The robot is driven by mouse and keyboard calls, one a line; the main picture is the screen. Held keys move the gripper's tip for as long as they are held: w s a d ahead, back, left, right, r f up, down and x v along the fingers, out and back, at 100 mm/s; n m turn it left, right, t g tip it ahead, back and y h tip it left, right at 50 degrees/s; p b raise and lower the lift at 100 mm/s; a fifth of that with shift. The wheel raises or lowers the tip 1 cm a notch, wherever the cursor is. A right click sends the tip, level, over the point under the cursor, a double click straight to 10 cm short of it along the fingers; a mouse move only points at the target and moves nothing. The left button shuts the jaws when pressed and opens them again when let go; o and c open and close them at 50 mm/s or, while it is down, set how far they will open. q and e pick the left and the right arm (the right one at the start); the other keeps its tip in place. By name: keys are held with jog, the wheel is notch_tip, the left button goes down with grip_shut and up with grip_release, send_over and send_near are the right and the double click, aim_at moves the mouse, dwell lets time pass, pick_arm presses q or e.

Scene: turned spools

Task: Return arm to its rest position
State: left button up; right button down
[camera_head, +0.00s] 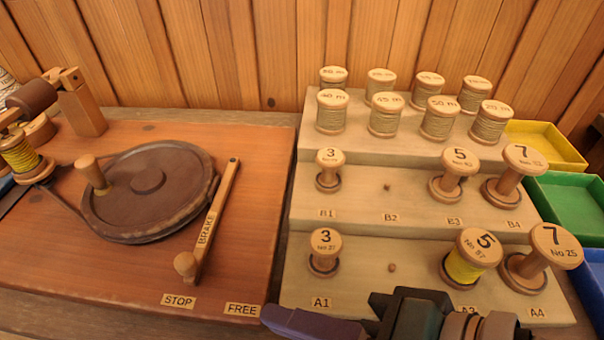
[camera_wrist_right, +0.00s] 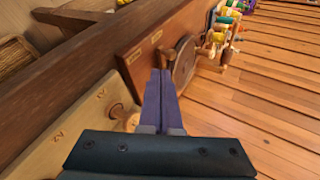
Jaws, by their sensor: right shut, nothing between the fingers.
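My right gripper (camera_head: 275,318) shows at the bottom of the head view, its purple fingers pointing left, low in front of the stepped spool rack (camera_head: 420,225). In the right wrist view its two fingers (camera_wrist_right: 160,75) lie together, shut and empty. The gripper and wrist cover part of the rack's front edge, including part of label A3. My left gripper is in neither view.
A board (camera_head: 280,160) with a dark wheel (camera_head: 150,190) and brake lever (camera_head: 212,225) lies left of the rack. Several spools stand on the rack, one with yellow thread (camera_head: 465,262). Yellow (camera_head: 545,145) and green (camera_head: 570,205) trays sit at right. A plank wall closes the back.

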jog(key=shift+d+r, duration=0.1)
dwell(0.4)
jog(key=s+d+r+n+h+p, duration=0.2)
jog(key=d+r+h+p, duration=0.15)
jog(key=d, duration=0.25)
jog(key=s+d+r+n+g+h+p, duration=0.1)
jog(key=s+d+r+n+h+p, duration=0.1)
jog(key=d+r+n+h+p, duration=0.25)
jog(key=s+d+r+h+p, duration=0.2)
jog(key=d+r+p, duration=0.2)
jog(key=d, duration=0.4)
notch_tip(320, 180, up, 38)
jog(key=d+p, duration=0.1)
jog(key=p, duration=3.5)
jog(key=shift+s+f+p, duration=0.2)
jog(key=shift+s+p, duration=0.05)
jog(key=shift+p, duration=0.15)
jog(key=shift+n, duration=0.25)
